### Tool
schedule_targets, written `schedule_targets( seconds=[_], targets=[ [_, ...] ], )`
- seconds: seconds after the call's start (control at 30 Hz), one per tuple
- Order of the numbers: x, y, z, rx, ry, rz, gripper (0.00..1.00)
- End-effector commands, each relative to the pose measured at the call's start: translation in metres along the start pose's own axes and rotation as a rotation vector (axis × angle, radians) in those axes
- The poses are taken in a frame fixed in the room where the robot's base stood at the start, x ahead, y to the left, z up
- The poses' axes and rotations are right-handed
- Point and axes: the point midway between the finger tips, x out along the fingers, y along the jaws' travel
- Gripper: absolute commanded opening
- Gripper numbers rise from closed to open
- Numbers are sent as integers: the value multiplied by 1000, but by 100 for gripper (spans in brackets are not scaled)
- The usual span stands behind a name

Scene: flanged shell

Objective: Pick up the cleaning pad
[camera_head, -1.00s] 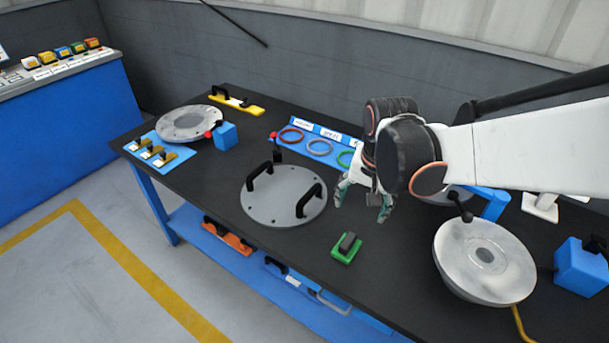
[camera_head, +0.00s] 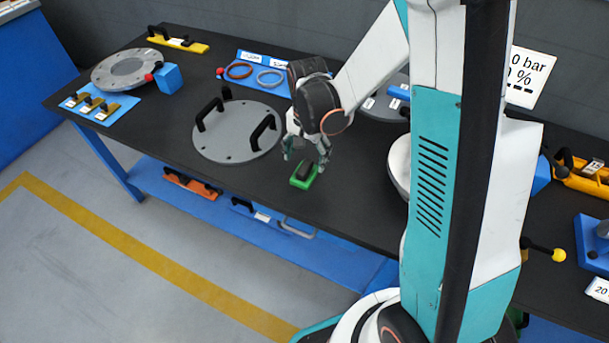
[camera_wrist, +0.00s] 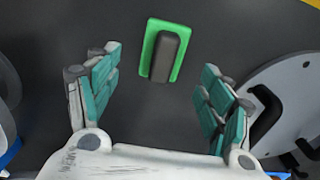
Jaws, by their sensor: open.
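The cleaning pad (camera_head: 304,174) is a small green block with a dark grey grip on top. It lies flat on the black table near its front edge. In the wrist view the pad (camera_wrist: 151,52) shows whole, ahead of the fingertips and roughly midway between them. My gripper (camera_head: 306,156) is open and empty, just above and behind the pad in the head view. Its teal-padded fingers are spread wide in the wrist view (camera_wrist: 160,75). No contact between the fingers and the pad shows.
A grey round cover (camera_head: 225,146) with two black handles lies left of the pad, close to my gripper. A pale shell (camera_head: 398,166) stands to the right, partly hidden by my arm. The black table (camera_head: 170,150) is bare around the pad.

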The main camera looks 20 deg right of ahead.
Motion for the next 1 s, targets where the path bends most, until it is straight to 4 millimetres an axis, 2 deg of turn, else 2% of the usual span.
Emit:
schedule_targets(
  seconds=[0.03,0.33,0.6,0.87,0.9,1.0],
  targets=[
    [8,0,0,0,0,0,73],
    [25,-1,0,-1,0,0,73],
    [63,-4,0,0,0,0,73],
    [67,-4,0,0,-1,0,73],
    [67,-4,0,0,-1,0,71],
    [67,-4,0,0,-1,0,48]
  ],
)
